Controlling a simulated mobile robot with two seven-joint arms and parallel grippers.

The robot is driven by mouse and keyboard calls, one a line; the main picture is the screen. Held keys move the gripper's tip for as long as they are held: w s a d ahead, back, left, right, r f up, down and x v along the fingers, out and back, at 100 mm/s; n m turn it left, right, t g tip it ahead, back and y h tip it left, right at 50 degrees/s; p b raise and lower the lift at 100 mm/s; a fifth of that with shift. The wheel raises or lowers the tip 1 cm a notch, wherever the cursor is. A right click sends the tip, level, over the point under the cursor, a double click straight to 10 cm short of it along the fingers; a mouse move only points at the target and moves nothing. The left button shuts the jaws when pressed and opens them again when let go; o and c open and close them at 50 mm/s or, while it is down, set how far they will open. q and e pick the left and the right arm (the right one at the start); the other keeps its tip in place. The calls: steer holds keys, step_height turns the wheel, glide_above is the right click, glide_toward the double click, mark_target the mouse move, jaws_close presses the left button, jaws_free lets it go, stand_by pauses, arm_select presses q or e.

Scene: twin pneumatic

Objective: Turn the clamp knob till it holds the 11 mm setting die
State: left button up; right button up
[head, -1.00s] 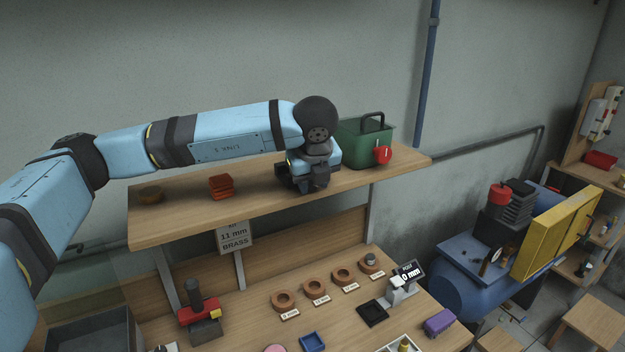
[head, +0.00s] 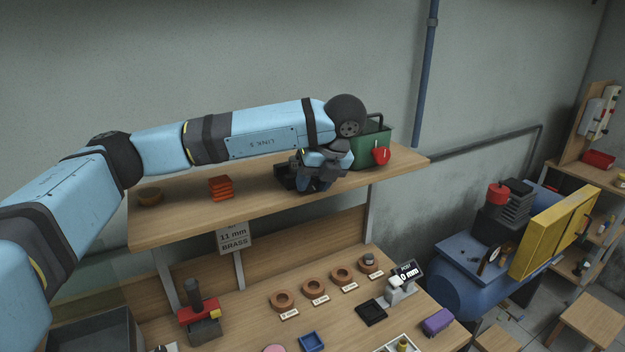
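My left gripper (head: 318,182) hangs low over the shelf, beside a small dark object (head: 285,176). Its fingers are dark and partly hidden by the wrist, so I cannot tell whether it is open or shut. A metal piece sits on the rightmost ring (head: 371,265). I cannot make out the clamp knob or the 11 mm setting die. My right gripper is out of view.
The wooden shelf (head: 180,216) carries a bowl (head: 149,197), orange-red blocks (head: 221,187) and a green box (head: 373,153) with a red part. A sign (head: 235,238) reads "11 mm BRASS". A small display (head: 407,272) and purple block (head: 437,321) stand on the bench.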

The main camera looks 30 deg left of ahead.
arm_select(q)
steer(key=shift+o, duration=1.1)
steer(key=v, duration=1.4)
steer(key=shift+b, duration=0.35)
steer(key=shift+o, duration=0.2)
steer(key=shift+w+a+f, duration=0.1)
